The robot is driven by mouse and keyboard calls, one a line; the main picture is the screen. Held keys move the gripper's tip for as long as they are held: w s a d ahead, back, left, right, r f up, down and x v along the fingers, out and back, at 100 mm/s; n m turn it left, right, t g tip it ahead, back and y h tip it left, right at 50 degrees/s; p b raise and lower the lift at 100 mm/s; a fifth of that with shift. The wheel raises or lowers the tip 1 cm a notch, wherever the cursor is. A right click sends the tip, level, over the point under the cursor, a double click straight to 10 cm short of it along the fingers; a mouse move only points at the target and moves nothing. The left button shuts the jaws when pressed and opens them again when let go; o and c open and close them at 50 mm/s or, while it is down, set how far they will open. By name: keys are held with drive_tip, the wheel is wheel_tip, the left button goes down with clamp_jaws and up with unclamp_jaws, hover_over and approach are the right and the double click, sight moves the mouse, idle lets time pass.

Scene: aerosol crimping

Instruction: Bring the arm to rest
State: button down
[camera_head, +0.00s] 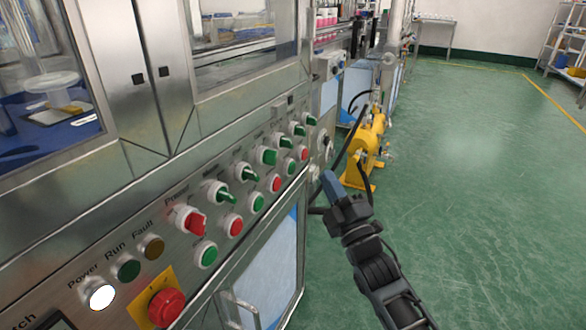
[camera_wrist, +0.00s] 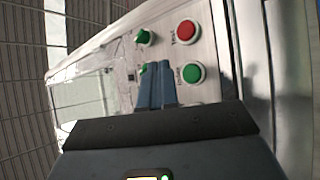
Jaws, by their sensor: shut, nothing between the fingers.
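My gripper (camera_head: 328,180) shows in the head view to the right of the machine's control panel, over the green floor side. Its fingers are together and hold nothing. In the wrist view the closed fingers (camera_wrist: 157,84) point at the panel, with a green button (camera_wrist: 192,73), a red button (camera_wrist: 187,31) and a green switch (camera_wrist: 146,37) around them. In the head view the arm reaches up from the bottom right, and a gap appears between the fingertips and the panel. I cannot tell the exact distance.
The control panel (camera_head: 137,237) has a lit white power lamp (camera_head: 101,296), a red emergency knob (camera_head: 166,306) and several switches. A cabinet handle (camera_head: 240,311) sticks out below. A yellow machine (camera_head: 366,152) with black hoses stands beyond my gripper. The green floor (camera_head: 480,190) at right is clear.

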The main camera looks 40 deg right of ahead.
idle(0.4)
drive_tip(key=s+a+f+m+g+y, duration=0.35)
drive_tip(key=s+a, duration=0.65)
drive_tip(key=s, duration=0.5)
drive_tip(key=s+a+f+m+g+y, duration=0.2)
drive_tip(key=s+a+m+y, duration=0.2)
drive_tip(key=s+a, duration=0.8)
drive_tip(key=s+a+r+m+g+p, duration=0.1)
drive_tip(key=s+r+m, duration=0.2)
drive_tip(key=s+r, duration=0.35)
wheel_tip(320, 180, up, 11)
drive_tip(key=s+p, duration=0.1)
drive_tip(key=p, duration=1.2)
drive_tip(key=shift+s, duration=0.3)
drive_tip(key=shift+f, duration=0.1)
